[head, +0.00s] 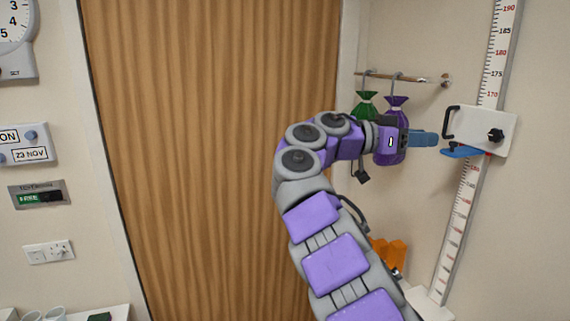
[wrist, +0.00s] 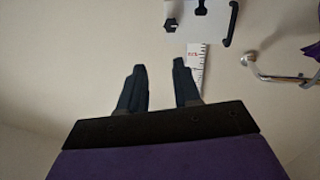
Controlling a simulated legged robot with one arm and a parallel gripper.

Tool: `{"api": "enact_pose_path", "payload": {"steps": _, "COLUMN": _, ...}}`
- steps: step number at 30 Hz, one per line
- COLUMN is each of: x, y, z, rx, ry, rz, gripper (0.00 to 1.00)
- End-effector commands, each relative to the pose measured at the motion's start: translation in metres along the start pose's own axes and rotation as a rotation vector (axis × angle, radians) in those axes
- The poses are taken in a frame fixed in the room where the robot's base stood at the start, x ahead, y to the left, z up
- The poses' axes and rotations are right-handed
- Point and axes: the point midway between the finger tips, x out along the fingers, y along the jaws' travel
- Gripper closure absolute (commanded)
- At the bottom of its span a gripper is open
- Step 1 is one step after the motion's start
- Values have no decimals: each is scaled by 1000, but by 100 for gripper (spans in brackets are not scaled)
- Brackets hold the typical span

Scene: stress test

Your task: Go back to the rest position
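My gripper (head: 424,139) is at the end of my purple and grey arm, which bends over to the right. In the wrist view its two dark fingers (wrist: 160,85) stand apart with nothing between them. In the head view the fingertips are close to the white slider plate (head: 497,131) of the wall height scale. The black handle (head: 449,122) is on the plate's left edge. A blue piece (head: 462,152) juts out below it. I cannot tell from the head view how far the fingertips are from the slider.
A green bag (head: 364,106) and a purple bag (head: 389,152) hang from a rail (head: 400,77), the purple one behind my wrist. A wooden door (head: 200,150) fills the middle. A ledge with cups (head: 57,314) is at lower left.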

Motion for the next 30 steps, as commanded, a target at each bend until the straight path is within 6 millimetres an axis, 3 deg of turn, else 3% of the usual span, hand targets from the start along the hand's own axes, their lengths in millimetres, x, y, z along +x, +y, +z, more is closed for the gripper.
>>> {"api": "enact_pose_path", "payload": {"steps": 8, "x": 14, "y": 24, "z": 11, "rx": -134, "ry": -59, "rz": 24, "gripper": 68}}
{"api": "enact_pose_path", "payload": {"steps": 15, "x": 37, "y": 65, "z": 44, "rx": -323, "ry": -197, "rz": 35, "gripper": 68}}
{"api": "enact_pose_path", "payload": {"steps": 23, "x": 53, "y": 133, "z": 124, "rx": -568, "ry": -464, "rz": -45, "gripper": 68}}
{"api": "enact_pose_path", "payload": {"steps": 30, "x": 33, "y": 193, "z": 221, "rx": -755, "ry": -733, "rz": -227, "gripper": 68}}
